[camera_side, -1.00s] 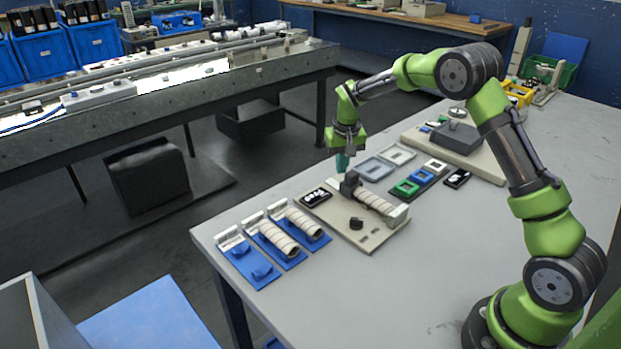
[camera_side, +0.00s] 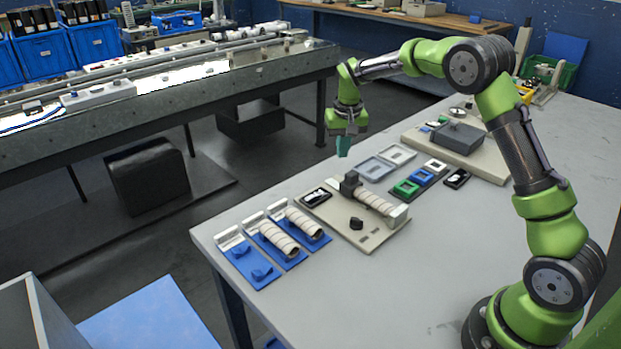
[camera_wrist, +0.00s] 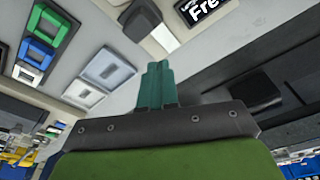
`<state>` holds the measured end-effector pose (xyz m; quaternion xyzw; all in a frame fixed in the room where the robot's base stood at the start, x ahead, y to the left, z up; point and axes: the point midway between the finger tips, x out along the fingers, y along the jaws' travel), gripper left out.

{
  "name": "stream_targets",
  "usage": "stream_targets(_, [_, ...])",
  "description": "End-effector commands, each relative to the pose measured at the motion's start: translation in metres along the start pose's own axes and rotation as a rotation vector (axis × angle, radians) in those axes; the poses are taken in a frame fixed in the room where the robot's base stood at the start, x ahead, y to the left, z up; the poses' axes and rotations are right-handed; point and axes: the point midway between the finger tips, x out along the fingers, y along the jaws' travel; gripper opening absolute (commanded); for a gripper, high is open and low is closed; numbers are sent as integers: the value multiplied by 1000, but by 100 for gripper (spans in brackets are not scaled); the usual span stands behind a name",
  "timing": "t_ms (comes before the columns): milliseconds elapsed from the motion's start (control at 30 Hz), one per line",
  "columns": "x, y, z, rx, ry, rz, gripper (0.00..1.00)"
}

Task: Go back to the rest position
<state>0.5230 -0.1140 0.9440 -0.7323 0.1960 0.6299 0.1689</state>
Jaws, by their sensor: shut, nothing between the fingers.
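My gripper (camera_side: 343,146) is in the air above the grey table (camera_side: 400,270), over its far edge in the side view. Its teal fingers are together and hold nothing. In the wrist view the shut fingers of my gripper (camera_wrist: 157,84) point up the picture. Below it, a beige fixture plate (camera_side: 372,241) carries a wrapped roll (camera_side: 374,202) between a dark block (camera_side: 349,184) and a light end block. The gripper is apart from all of these.
Blue holders (camera_side: 241,262) stand at the table's left corner, two with rolls (camera_side: 278,240). Grey trays (camera_side: 375,168), coloured frames (camera_side: 406,188) and a base with a dark box (camera_side: 458,139) lie to the right. The front of the table is clear.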

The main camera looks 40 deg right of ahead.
Motion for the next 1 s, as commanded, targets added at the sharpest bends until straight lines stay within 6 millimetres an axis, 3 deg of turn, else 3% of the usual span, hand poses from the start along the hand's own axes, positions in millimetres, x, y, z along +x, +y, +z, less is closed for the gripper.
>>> stream_targets(200, [-12, 0, -2, -1, 1, 1, 0])
stream_targets(567, [-5, 0, 3, -1, -7, -3, 0])
stream_targets(633, [-1, 2, 14, 0, -25, -9, 0])
stream_targets(700, [-10, 1, 30, -1, -28, -30, 0])
stream_targets(867, [-51, -3, 77, -10, -1, -102, 0])
stream_targets(1000, [-91, -5, 126, -26, 44, -173, 0])
